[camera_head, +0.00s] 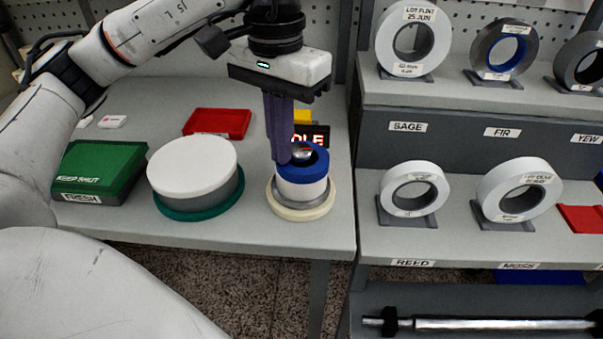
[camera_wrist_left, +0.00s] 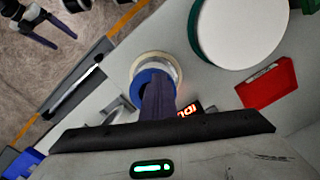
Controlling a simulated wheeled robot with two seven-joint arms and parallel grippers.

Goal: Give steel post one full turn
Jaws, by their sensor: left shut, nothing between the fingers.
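The steel post shows only as a small grey top (camera_head: 302,154) inside a blue ring (camera_head: 317,168) in the head view. The blue ring sits on a white roll (camera_head: 303,190), above a grey rim and a cream round base (camera_head: 303,213). My left gripper (camera_head: 284,160) has its purple fingers shut and empty, pointing down at the left edge of the blue ring. I cannot tell whether they touch the ring or post. In the left wrist view the fingers (camera_wrist_left: 158,100) cover part of the blue ring. A dark gripper-like shape (camera_wrist_left: 62,24) at the top left may be my right gripper.
A display (camera_head: 318,137) reading "DLE" stands behind the spindle. A white disc (camera_head: 192,165) on a green base, a green box (camera_head: 100,170) and a red tray (camera_head: 217,122) stand to the left. A shelf with several rolls (camera_head: 520,189) stands to the right.

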